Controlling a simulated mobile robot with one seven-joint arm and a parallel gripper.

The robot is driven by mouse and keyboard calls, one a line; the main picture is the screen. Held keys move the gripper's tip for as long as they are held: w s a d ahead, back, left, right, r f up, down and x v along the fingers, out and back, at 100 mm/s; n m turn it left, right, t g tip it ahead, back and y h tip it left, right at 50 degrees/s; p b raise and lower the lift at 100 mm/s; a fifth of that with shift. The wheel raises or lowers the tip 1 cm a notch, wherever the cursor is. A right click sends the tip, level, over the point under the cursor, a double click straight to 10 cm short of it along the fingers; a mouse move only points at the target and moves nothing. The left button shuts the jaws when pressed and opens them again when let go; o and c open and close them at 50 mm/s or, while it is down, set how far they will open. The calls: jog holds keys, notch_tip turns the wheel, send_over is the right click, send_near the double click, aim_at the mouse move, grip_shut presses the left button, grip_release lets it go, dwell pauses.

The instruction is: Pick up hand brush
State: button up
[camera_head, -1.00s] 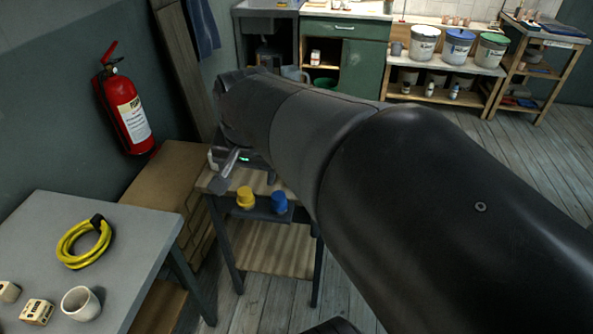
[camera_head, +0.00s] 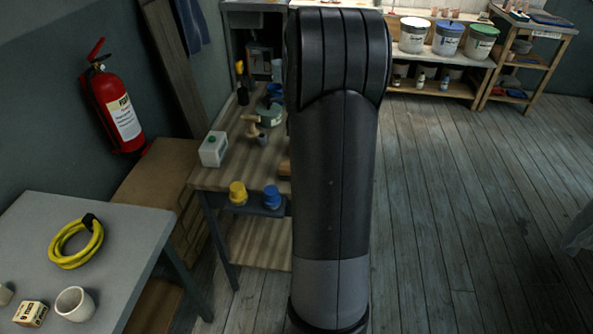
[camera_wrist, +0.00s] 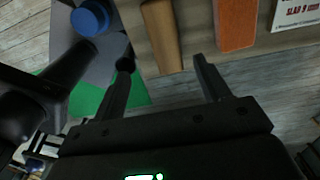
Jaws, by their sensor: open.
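My gripper (camera_wrist: 165,75) is open and empty in the wrist view, its two fingers apart just off the edge of a wooden workbench (camera_wrist: 190,40). A brown wooden piece (camera_wrist: 161,36), possibly the hand brush's handle, lies at that edge just beyond the gap between the fingers, not touching them. I see no bristles, so I cannot tell for sure that it is the brush. In the head view, my raised arm hides the gripper and the right part of the workbench (camera_head: 212,178); a small brown piece (camera_head: 285,168) peeks out beside the arm.
An orange block (camera_wrist: 236,22) and a printed label (camera_wrist: 297,12) lie right of the brown piece. A blue-lidded pot (camera_head: 271,197) and a yellow one (camera_head: 237,193) sit on the bench's lower front ledge. A grey table (camera_head: 130,240) stands left; floor at right is clear.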

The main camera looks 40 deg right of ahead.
notch_tip(320, 180, down, 6)
jog(key=shift+d+r, duration=0.1)
jog(key=shift+r, duration=0.15)
jog(key=shift+w+d+f, duration=0.15)
jog(key=shift+f, duration=1.2)
jog(key=shift+w+d+f, duration=0.1)
jog(key=shift+f, duration=1.25)
jog(key=shift+c, duration=0.2)
jog(key=c, duration=1.1)
